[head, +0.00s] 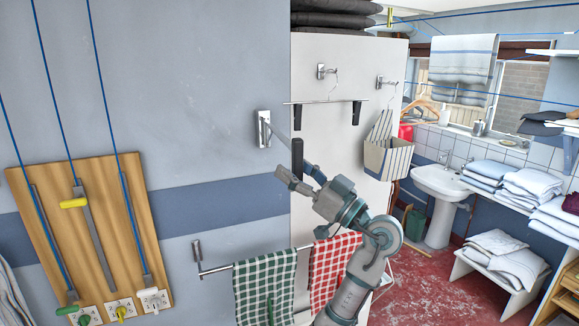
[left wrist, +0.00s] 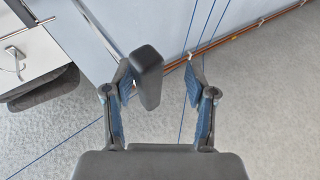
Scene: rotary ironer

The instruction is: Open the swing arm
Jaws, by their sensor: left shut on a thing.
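The swing arm is a thin metal rod (head: 281,138) hinged at a wall bracket (head: 264,129), with a black upright grip (head: 297,153) at its free end. My left gripper (head: 297,173) is at the lower part of this grip and shut on it. In the left wrist view, the black grip (left wrist: 148,76) lies between the fingers of my left gripper (left wrist: 158,78), close against the left finger. The rod (left wrist: 95,25) runs from it to the upper left. My right gripper is not in view.
A rail (head: 217,269) with green (head: 265,287) and red checked towels (head: 333,268) lies below, close to my arm. A white cabinet (head: 345,70) with hooks stands behind. A wooden board (head: 90,225) with cords is at left, and a sink (head: 440,182) at right.

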